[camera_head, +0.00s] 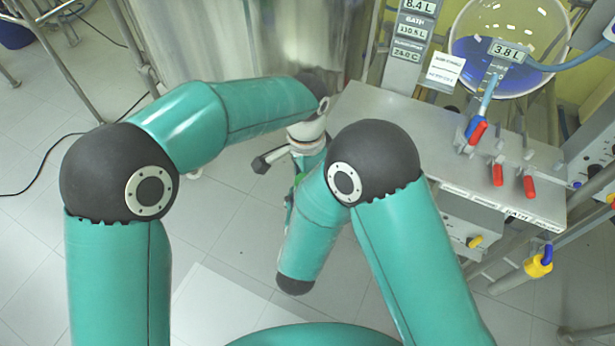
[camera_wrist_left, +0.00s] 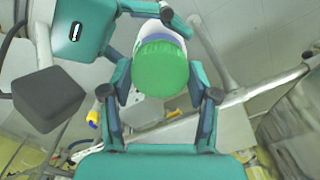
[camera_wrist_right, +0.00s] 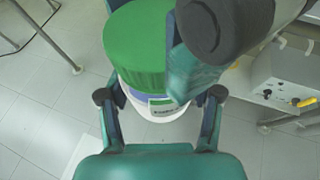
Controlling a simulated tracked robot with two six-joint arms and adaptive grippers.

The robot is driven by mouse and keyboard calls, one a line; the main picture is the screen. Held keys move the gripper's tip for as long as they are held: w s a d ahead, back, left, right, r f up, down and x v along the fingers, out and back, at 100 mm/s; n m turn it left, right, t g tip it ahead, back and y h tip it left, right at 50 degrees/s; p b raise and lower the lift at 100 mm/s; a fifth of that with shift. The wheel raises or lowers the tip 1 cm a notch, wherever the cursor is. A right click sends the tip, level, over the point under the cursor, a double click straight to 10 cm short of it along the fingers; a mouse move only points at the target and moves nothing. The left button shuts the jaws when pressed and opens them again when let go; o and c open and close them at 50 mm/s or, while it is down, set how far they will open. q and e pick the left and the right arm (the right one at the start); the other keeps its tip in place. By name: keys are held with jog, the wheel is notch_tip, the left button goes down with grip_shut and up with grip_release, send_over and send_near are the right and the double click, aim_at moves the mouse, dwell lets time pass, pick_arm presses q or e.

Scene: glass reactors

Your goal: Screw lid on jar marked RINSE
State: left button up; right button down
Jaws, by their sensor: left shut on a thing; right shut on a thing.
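A green lid (camera_wrist_left: 160,70) sits on the top of a white jar (camera_wrist_right: 155,110), and they look in line. My left gripper (camera_wrist_left: 160,95) is shut on the lid, one finger on each side of it. My right gripper (camera_wrist_right: 160,100) is shut around the jar's body below the lid. In the right wrist view the lid (camera_wrist_right: 137,48) is partly covered by my left gripper. The jar's label (camera_wrist_right: 160,101) shows in part, but its word is too small to read. In the head view my arms hide most of the jar and both grippers. How tightly the lid is seated cannot be told.
A grey bench (camera_head: 400,130) with red-handled valves (camera_head: 478,133) stands to the right, below a glass vessel (camera_head: 505,60) with blue liquid. Metal frame legs (camera_head: 60,55) stand at the left. The tiled floor (camera_head: 225,235) below the held jar is open.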

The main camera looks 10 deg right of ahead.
pick_arm(q)
jog(key=m, duration=0.7)
jog(key=shift+w, duration=0.1)
jog(key=m, duration=0.6)
jog(key=shift+w+m, duration=0.1)
jog(key=shift+m, duration=0.2)
jog(key=m, duration=0.6)
jog(key=shift+d+m, duration=0.1)
jog(key=shift+m, duration=0.2)
jog(key=m, duration=0.6)
jog(key=shift+w+m, duration=0.1)
jog(key=shift+m, duration=0.2)
jog(key=o, duration=0.8)
jog(key=shift+d, duration=0.1)
jog(key=shift+c, duration=0.2)
